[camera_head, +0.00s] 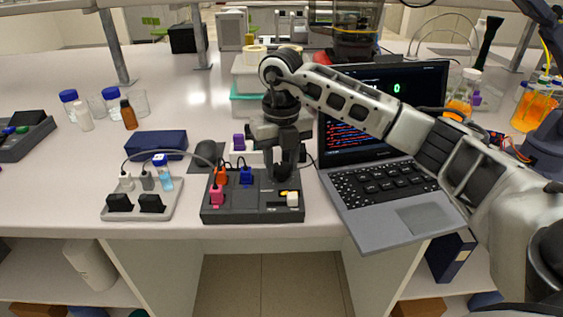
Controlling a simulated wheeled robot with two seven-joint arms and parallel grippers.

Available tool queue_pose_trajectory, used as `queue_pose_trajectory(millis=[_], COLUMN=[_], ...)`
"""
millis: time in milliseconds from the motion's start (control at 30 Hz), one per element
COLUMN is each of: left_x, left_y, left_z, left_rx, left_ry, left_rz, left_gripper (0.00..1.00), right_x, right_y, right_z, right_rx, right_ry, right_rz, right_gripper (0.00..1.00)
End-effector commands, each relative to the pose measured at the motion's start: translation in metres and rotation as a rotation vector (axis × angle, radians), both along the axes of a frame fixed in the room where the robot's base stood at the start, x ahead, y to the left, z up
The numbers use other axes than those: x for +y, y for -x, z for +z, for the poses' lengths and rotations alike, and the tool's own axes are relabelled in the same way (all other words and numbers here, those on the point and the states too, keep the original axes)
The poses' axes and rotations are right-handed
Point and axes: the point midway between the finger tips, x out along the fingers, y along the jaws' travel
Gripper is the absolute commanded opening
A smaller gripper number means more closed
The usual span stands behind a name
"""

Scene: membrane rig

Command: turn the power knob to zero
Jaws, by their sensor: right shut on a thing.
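A dark grey control box (250,208) stands near the front edge of the table, with orange, blue and pink plugs or caps on it and a small white and yellow part at its right. My right gripper (284,175) points down at the back right of this box. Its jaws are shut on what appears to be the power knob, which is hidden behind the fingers. The knob's setting cannot be read. A laptop (375,195) stands open to the right; its screen shows a small green mark like a 0. My left gripper is not in view.
A light grey tray (135,212) with small vials and black blocks sits left of the box, with a thin cable arching towards the box. A dark blue box (157,143) lies behind the tray. Bottles (128,115) stand at the left. Orange-filled flasks (533,108) stand at the right.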

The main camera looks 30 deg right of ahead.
Motion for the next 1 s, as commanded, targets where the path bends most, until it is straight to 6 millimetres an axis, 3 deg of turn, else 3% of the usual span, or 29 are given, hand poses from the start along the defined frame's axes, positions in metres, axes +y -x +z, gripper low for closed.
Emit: queue_pose_trajectory(millis=[1000], left_x=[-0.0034], left_y=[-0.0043], left_z=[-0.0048], left_rx=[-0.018], left_ry=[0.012], left_rz=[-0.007], left_gripper=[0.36], right_x=[-0.0003], right_y=[-0.001], right_z=[0.0012], right_rx=[-0.005], right_ry=[0.001], right_rz=[0.963], right_gripper=[0.15])
